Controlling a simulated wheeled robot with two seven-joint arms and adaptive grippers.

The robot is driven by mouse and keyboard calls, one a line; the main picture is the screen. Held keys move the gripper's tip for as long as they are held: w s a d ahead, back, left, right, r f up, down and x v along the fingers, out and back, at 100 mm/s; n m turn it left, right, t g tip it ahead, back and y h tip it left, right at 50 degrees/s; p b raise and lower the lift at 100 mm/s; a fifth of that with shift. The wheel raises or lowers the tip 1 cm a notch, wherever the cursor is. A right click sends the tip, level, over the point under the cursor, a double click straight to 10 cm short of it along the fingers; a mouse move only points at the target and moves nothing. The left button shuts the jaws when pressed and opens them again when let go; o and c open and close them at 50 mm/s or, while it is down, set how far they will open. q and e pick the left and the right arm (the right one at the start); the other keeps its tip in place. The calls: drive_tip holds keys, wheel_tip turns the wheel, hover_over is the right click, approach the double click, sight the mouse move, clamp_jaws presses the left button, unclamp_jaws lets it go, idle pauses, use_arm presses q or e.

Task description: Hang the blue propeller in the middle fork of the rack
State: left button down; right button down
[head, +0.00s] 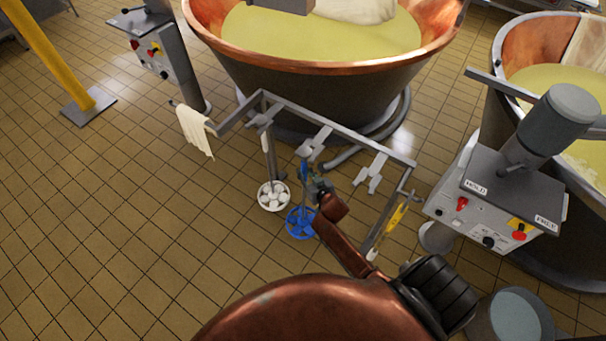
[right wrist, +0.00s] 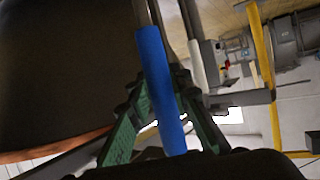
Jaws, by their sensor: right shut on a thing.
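The rack (head: 340,133) is a grey metal frame with several forks along its bar. The middle fork (head: 314,143) is above and close to my right gripper (head: 318,187). That gripper is shut on the blue shaft of the blue propeller (head: 300,222). The propeller hangs upright with its blue head low, near the floor. In the right wrist view the blue shaft (right wrist: 160,90) stands between the green fingers, slightly tilted. I cannot tell whether the shaft's top touches the fork. My left gripper is not in view.
A white propeller (head: 273,196) hangs below the left fork (head: 262,119). A yellow tool (head: 397,216) is at the rack's right end, and a cloth (head: 195,132) hangs at its left. A copper vat (head: 320,75) stands behind. A control box (head: 495,195) stands right.

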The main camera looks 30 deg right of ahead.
drive_tip(key=shift+w+d+r+p, duration=0.1)
drive_tip(key=shift+w+d, duration=0.25)
drive_tip(key=shift+d, duration=0.35)
drive_tip(key=shift+w+d+p, duration=0.1)
drive_tip(key=shift+w+d, duration=0.2)
drive_tip(key=shift+d, duration=0.45)
drive_tip(key=shift+w+d+r+p, duration=0.1)
drive_tip(key=shift+w+d, duration=0.25)
drive_tip(key=shift+d, duration=0.35)
idle(0.4)
drive_tip(key=shift+f+b, duration=0.45)
drive_tip(key=shift+f, duration=0.4)
idle(0.8)
drive_tip(key=shift+d+f, duration=0.25)
idle(0.6)
drive_tip(key=c, duration=1.7)
unclamp_jaws()
drive_tip(key=v, duration=1.2)
drive_tip(key=shift+a, duration=0.1)
